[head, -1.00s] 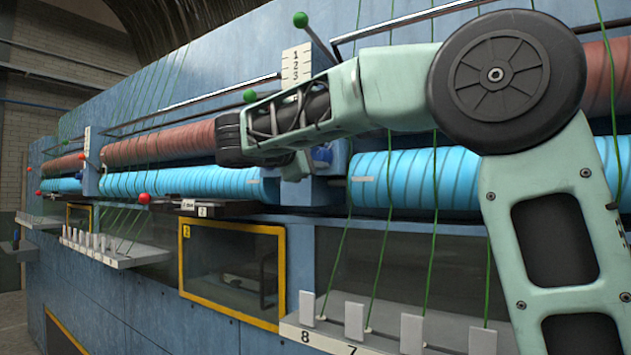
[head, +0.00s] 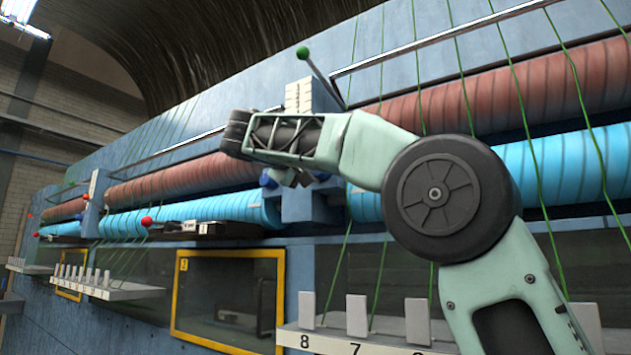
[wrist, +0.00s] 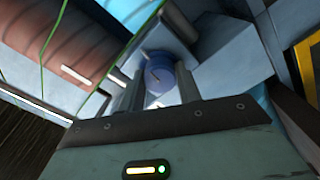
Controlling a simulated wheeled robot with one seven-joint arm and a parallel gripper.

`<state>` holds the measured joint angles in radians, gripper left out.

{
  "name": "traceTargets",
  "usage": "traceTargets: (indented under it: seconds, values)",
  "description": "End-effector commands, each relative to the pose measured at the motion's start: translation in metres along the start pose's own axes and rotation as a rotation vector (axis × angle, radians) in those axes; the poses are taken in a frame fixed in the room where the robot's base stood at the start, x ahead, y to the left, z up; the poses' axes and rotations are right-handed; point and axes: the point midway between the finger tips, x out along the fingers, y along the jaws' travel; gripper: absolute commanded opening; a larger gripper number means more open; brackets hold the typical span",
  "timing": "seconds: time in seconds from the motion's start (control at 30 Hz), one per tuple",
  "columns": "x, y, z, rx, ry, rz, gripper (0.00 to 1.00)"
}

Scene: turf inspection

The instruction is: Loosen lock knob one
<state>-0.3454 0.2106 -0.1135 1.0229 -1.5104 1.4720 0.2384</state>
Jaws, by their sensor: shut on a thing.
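The lock knob (wrist: 160,72) is a round, dark blue knob in front of a grey-blue bracket block. In the wrist view it sits between the two fingers of my gripper (wrist: 159,82), which is shut on it. In the head view my gripper (head: 290,178) reaches the bracket (head: 312,203) between the blue and red rollers. Blue knob parts show on both sides of my gripper there, one at the left (head: 268,181) and one at the right (head: 322,177). I cannot read any knob's number.
A numbered plate (head: 298,96) and a green-balled lever (head: 303,52) stand above my wrist. Green yarns run close by to white tabs on a ledge (head: 365,340). Blue rollers (head: 180,212) and red rollers (head: 170,180) flank the bracket. A yellow-framed window (head: 175,290) is below.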

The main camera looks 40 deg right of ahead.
Motion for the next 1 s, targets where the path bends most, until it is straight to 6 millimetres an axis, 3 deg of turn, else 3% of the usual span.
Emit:
traceTargets:
  seconds: [0.6, 1.0]
  values:
    - [-0.0009, 0.0025, -0.0012, 0.588, 0.01, 0.004, 0.11]
    - [-0.0007, 0.0038, -0.0026, 0.862, 0.01, 0.001, 0.11]
